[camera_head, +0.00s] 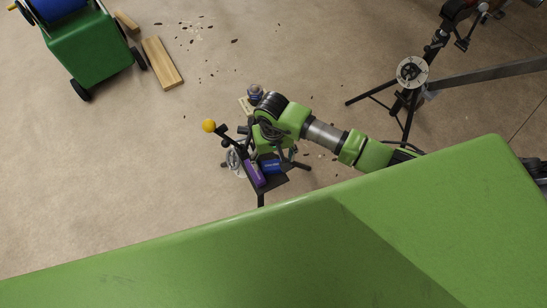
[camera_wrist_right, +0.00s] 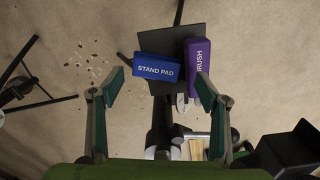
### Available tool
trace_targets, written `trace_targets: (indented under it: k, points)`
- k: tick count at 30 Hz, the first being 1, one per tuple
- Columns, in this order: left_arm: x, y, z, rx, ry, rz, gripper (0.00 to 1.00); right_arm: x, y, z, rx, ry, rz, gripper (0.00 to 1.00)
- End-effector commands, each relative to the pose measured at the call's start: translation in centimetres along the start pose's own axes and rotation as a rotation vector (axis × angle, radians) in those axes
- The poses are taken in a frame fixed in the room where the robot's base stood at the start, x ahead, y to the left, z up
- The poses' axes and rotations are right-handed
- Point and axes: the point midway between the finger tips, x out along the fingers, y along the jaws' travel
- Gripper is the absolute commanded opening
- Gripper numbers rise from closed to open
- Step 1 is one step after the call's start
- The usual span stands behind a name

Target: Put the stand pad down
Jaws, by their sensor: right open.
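The blue stand pad (camera_wrist_right: 157,70), a block with white lettering, lies on a small dark tray (camera_wrist_right: 163,38) on a stand. It also shows in the head view (camera_head: 271,167) just below my right gripper. In the wrist view, my right gripper (camera_wrist_right: 160,80) is open, its two fingers apart to the left and right of the pad. No finger visibly touches the pad. My right arm hides part of the stand in the head view. My left gripper is not in view.
A purple brush block (camera_wrist_right: 200,62) lies right of the pad, close to the right finger. A yellow ball (camera_head: 209,126) stands out left of the stand. A tripod stand (camera_head: 412,72) is at the upper right. A green cart (camera_head: 85,55) and wooden boards (camera_head: 162,63) are at the upper left.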

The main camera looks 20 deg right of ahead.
Motion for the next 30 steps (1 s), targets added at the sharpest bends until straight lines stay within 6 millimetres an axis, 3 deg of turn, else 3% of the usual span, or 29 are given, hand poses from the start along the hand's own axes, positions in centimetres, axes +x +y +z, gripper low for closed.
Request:
trace_targets:
  k: [9,15,21,30]
  points:
    - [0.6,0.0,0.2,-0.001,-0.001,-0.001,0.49,-6.9,0.0,-0.3,-0.003,0.008,0.000,0.69]
    - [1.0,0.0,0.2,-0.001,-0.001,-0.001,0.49,-10.3,0.0,-0.2,-0.001,0.006,-0.001,0.69]
    - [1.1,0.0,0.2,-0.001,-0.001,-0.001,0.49,-11.7,0.0,-0.1,-0.001,0.002,0.000,0.69]
    - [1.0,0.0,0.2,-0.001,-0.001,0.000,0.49,-11.9,0.0,-0.1,0.000,0.001,0.000,0.69]
